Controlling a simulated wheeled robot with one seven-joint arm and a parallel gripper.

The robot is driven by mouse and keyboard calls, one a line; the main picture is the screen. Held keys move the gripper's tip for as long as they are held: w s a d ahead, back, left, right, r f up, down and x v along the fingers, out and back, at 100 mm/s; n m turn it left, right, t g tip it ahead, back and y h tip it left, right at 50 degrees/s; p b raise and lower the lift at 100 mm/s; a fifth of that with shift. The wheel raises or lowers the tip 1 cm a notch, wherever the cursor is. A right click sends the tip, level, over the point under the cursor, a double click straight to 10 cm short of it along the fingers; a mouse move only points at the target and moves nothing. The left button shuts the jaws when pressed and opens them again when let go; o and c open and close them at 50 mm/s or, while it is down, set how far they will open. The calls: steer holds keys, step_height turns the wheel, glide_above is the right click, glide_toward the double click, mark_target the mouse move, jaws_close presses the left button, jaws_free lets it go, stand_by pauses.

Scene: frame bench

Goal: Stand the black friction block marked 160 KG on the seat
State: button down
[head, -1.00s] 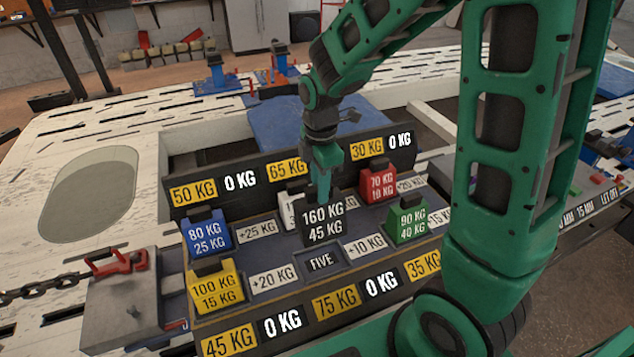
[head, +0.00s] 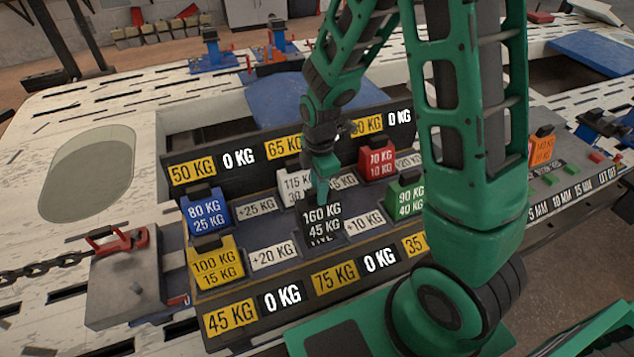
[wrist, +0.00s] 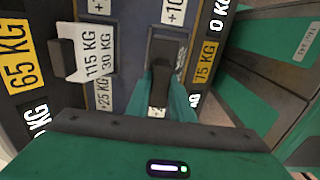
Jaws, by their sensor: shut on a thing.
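The black friction block (head: 321,220), marked 160 KG and 45 KG, is upright in the middle of the bench panel. My gripper (head: 321,188) is shut on its top from above. In the wrist view the block (wrist: 166,55) shows dark between my green gripper fingers (wrist: 168,92). The seat marked FIVE (head: 321,241) is mostly hidden by the block, with only part of its lettering showing at the block's lower edge. I cannot tell whether the block touches the seat.
A white 115 KG block (head: 294,187) stands just behind. Blue (head: 207,213), yellow (head: 216,263), red (head: 377,160) and green (head: 407,195) blocks stand around the panel. Small plates marked +20 KG (head: 272,256) and +10 KG (head: 364,223) flank the seat.

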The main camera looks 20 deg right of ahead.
steer(key=shift+f, duration=2.8)
steer(key=c, duration=1.5)
jaws_free()
steer(key=shift+o, duration=0.2)
step_height(320, 180, up, 11)
steer(key=shift+f, duration=0.15)
steer(key=shift+d, duration=0.1)
